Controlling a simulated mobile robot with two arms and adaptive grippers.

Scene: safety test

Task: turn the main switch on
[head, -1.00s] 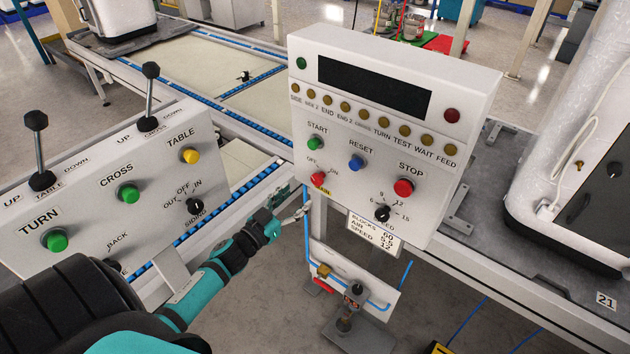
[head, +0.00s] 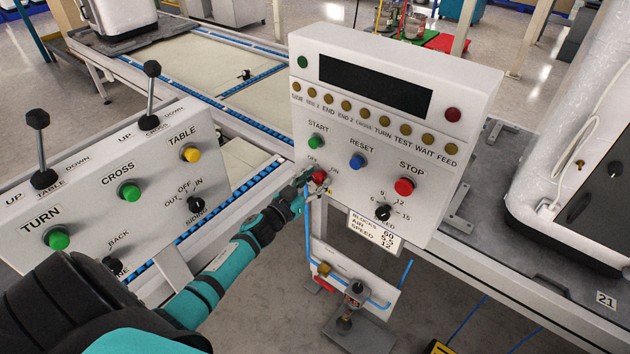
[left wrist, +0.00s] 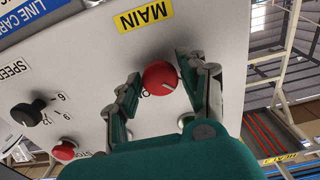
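The main switch (head: 318,177) is a red round knob low on the left of the upright white panel, by the OFF and ON marks. In the left wrist view the red knob (left wrist: 159,75) sits near the yellow MAIN label (left wrist: 143,15). My left gripper (head: 315,181) is at the knob, reaching in from the lower left. In the left wrist view its fingers (left wrist: 158,70) are apart, one on each side of the knob. I cannot tell whether they touch it, nor which way the knob points. My right gripper is not in view.
On the same panel are the green START button (head: 316,142), blue RESET button (head: 357,161), red STOP button (head: 404,186) and black speed knob (head: 383,213). A second panel (head: 75,200) with two levers stands at the left. A valve board (head: 350,282) hangs below.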

